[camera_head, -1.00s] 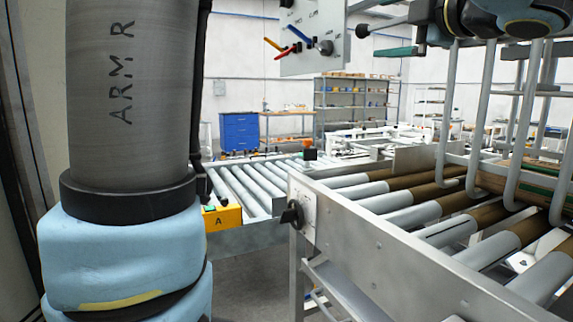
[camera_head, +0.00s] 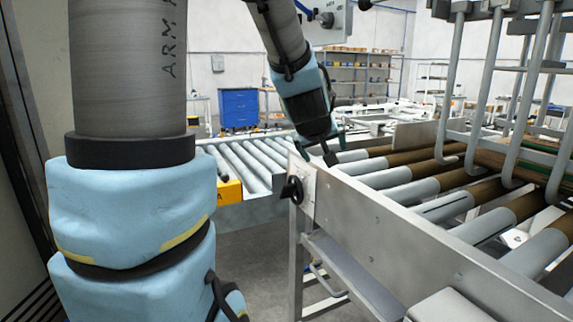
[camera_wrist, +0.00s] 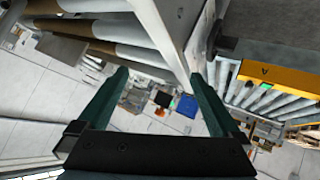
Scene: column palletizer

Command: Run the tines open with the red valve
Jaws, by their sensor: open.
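The red valve is not visible now; my arm covers most of the lever panel (camera_head: 336,26) where it sits. Part of a blue lever (camera_head: 303,8) and a dark knob (camera_head: 325,19) still show on that panel. The tines (camera_head: 487,95) are grey hooked bars hanging over the roller conveyor at right. My gripper (camera_head: 318,152) points down just above the near left corner of that conveyor, below the panel. In the wrist view my gripper (camera_wrist: 160,85) has its teal fingers wide apart, with nothing between them.
The roller conveyor (camera_head: 400,215) has a metal side frame with a black rotary knob (camera_head: 291,190) on its end. A yellow box (camera_head: 229,191) sits by a second roller line (camera_head: 240,165). It also shows in the wrist view (camera_wrist: 275,76). A blue cabinet (camera_head: 239,107) stands far behind.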

